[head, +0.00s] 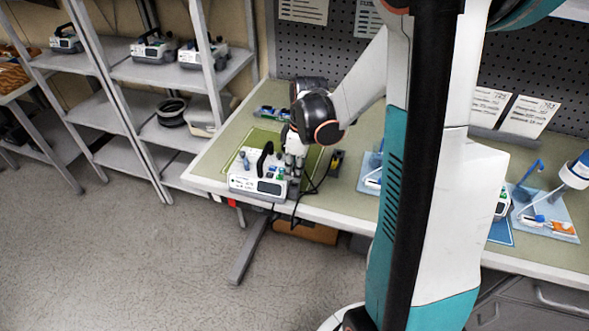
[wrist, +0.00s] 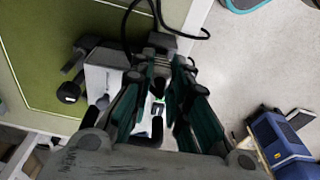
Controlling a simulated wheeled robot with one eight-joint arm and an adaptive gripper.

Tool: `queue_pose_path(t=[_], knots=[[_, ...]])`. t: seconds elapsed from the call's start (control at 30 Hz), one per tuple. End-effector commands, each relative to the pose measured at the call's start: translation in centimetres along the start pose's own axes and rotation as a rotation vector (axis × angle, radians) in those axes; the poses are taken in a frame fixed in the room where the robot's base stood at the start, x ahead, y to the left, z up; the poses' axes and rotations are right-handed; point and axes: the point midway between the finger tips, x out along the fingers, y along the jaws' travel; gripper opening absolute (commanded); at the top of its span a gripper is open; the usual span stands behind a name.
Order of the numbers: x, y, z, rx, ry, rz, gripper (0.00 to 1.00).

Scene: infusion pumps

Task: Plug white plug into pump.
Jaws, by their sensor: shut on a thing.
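The pump (head: 257,185), a white box with a dark handle and small screen, stands at the front left edge of the workbench. It also shows in the wrist view (wrist: 98,82), partly covered by my fingers. My gripper (head: 293,158) points down at the pump's right side. In the wrist view my gripper (wrist: 160,72) is shut, with its fingertips close together around a small greyish plug end, mostly hidden. A black cable (wrist: 157,14) loops away just beyond the fingertips. I cannot tell whether the plug touches the pump's socket.
A green mat (head: 267,138) lies under the pump on the workbench (head: 222,156). A small black and yellow item (head: 336,162) lies to the right. Blue trays (head: 545,214) stand further right. Shelves (head: 130,70) with more pumps stand at left.

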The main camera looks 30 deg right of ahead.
Motion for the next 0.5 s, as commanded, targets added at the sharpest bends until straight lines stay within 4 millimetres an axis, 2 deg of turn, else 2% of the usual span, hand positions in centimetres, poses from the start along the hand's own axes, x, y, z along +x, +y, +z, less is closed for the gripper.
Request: queue_pose_path(t=[0.5], knots=[[0.47,0.02,0.05,0.000,0.000,0.000,0.00]])
